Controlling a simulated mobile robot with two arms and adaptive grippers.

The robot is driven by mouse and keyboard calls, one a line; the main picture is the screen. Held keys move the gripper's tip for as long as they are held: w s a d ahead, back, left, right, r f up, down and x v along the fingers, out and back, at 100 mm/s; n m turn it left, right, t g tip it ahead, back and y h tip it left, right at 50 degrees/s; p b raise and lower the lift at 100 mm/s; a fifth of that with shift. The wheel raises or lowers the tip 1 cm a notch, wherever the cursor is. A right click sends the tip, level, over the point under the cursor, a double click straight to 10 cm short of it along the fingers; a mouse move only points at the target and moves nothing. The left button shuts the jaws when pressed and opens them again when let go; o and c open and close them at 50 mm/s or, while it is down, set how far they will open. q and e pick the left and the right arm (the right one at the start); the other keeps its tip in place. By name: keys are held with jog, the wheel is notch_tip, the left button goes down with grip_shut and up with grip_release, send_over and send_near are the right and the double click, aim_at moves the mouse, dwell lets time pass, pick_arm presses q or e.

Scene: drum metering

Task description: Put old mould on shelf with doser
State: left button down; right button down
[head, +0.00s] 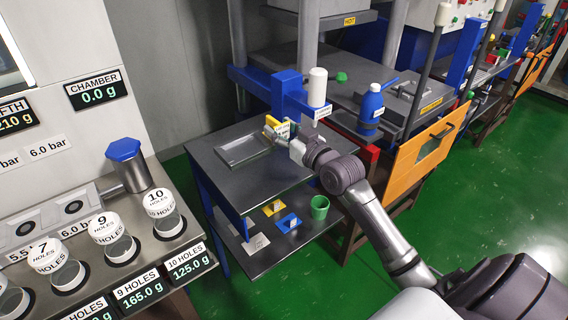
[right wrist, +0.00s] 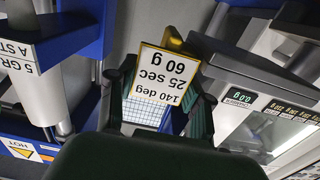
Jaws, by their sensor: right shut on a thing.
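My right gripper (head: 281,131) is shut on a yellow-edged mould (head: 272,122), above the right back part of the grey table near the blue stand. In the right wrist view the gripper (right wrist: 160,88) has its dark fingers on either side of the mould, whose white label (right wrist: 160,77) reads 140 deg, 25 sec, 60 g. A white cylinder doser (head: 317,88) stands on the blue stand (head: 282,92), just right of the gripper. Below the table is a lower shelf (head: 262,262). My left gripper is not in view.
A shallow grey tray (head: 243,149) lies on the table. The lower shelf holds a yellow piece (head: 272,208), a blue piece (head: 288,222), a grey plate (head: 256,243) and a green cup (head: 320,207). A blue bottle (head: 371,104) stands on the press at right.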

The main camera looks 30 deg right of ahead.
notch_tip(320, 180, down, 9)
jog(key=shift+d+f+b, duration=0.1)
jog(key=shift+f+b, duration=0.05)
jog(key=shift+b, duration=0.25)
jog(key=shift+c, duration=2.4)
grip_release()
jog(key=shift+f, duration=0.15)
jog(key=s, duration=1.2)
jog(key=shift+d+b, duration=0.3)
jog(key=shift+d, duration=0.15)
